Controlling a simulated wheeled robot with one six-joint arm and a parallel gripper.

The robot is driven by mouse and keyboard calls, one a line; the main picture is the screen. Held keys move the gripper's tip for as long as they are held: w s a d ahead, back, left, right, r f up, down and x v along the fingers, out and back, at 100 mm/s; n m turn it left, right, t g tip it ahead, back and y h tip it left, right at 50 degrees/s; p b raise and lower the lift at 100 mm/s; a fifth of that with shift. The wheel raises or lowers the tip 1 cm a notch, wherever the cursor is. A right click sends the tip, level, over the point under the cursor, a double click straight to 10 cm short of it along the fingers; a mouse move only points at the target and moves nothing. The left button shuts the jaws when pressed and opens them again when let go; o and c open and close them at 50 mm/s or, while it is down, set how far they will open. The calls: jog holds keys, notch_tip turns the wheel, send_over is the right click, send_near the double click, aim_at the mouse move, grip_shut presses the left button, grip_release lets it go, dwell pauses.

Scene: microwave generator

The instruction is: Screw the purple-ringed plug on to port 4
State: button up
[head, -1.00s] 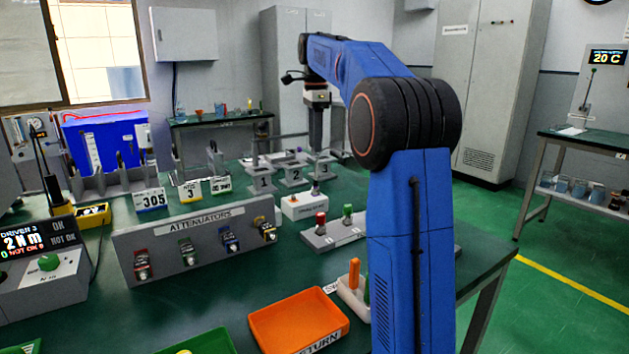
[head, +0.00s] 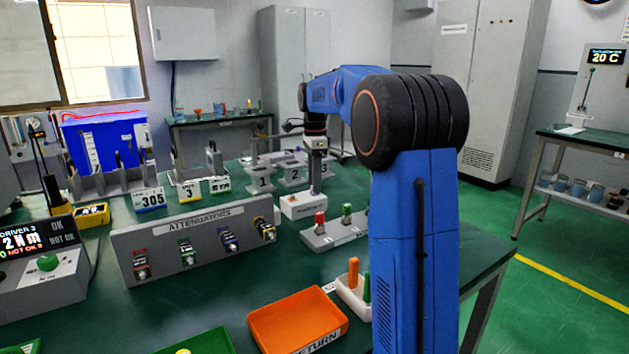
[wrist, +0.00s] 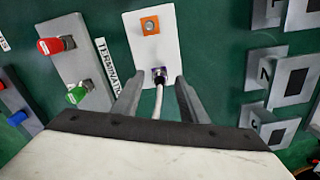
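The purple-ringed plug (wrist: 160,75) is at the lower end of a white block (wrist: 151,50) in the wrist view, with a pale cable running from it toward my gripper. My gripper (wrist: 158,88) is open, with one finger on either side of the cable, just short of the plug. No contact between fingers and plug is visible. In the head view my gripper (head: 316,186) points down over the white block (head: 298,206), and the plug is hidden there. I cannot make out a port marked 4 in either view.
A grey stand with red (wrist: 50,46) and green (wrist: 76,94) caps lies left of the block in the wrist view; numbered grey stands (wrist: 272,75) lie right. The attenuator panel (head: 195,245) and orange return tray (head: 262,322) are nearer in the head view.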

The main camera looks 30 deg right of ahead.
grip_shut()
